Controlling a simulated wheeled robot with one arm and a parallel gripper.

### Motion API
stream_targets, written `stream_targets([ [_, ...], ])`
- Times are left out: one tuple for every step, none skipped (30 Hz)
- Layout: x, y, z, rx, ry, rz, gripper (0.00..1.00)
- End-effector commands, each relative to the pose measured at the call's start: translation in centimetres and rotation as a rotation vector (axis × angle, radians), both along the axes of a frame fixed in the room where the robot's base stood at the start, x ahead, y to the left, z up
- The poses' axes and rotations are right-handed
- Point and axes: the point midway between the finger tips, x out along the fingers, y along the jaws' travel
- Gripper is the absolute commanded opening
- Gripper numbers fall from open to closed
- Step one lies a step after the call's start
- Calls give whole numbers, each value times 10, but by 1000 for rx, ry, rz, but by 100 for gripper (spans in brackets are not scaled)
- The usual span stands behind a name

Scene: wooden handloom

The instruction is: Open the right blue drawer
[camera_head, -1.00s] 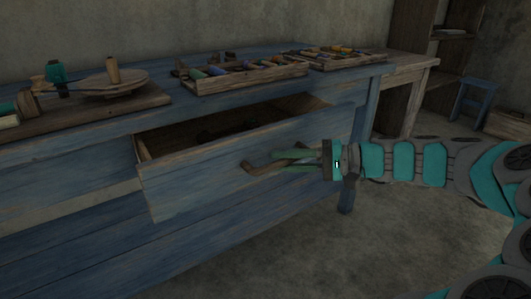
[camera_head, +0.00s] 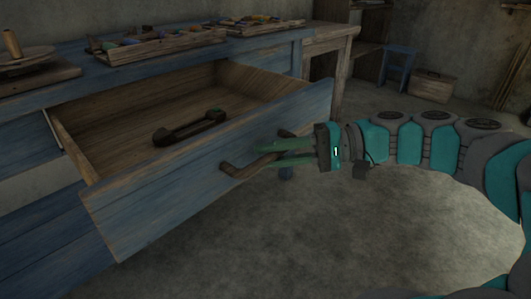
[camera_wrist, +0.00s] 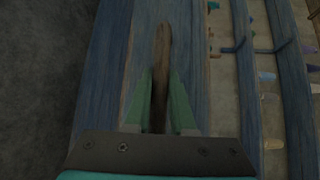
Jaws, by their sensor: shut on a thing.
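The right blue drawer (camera_head: 150,201) stands pulled well out of the blue wooden bench in the head view, its inside showing. Its wooden handle (camera_head: 236,169) sticks out from the front panel. My gripper (camera_head: 285,155) has its green fingers shut around the handle, one on each side. In the wrist view the handle (camera_wrist: 162,62) runs between the two fingers (camera_wrist: 160,105). The part of the handle between the fingers is partly hidden.
A dark wooden tool (camera_head: 190,127) lies in the drawer. Trays (camera_head: 160,45) of colourful items stand on the bench top. A blue stool (camera_head: 398,62) and a wooden box (camera_head: 431,86) are at the back right. The floor before the drawer is clear.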

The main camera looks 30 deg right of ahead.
Motion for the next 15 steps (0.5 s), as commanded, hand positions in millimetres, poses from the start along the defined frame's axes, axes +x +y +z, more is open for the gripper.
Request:
stream_targets([
  [-1,-1,-2,-2,2,-3,0],
  [-1,-1,-1,-2,2,-3,0],
  [-1,-1,-1,-2,2,-2,0],
  [-1,-1,-1,-2,2,-2,0],
  [-1,-1,-1,-2,2,-2,0],
  [-1,-1,-1,-2,2,-2,0],
  [-1,-1,-1,-2,2,-2,0],
  [-1,-1,-1,-2,2,-2,0],
  [-1,-1,-1,-2,2,-2,0],
  [-1,-1,-1,-2,2,-2,0],
  [-1,-1,-1,-2,2,-2,0],
  [-1,-1,-1,-2,2,-3,0],
  [-1,-1,-1,-2,2,-3,23],
  [-1,-1,-1,-2,2,-3,27],
  [-1,-1,-1,-2,2,-3,31],
])
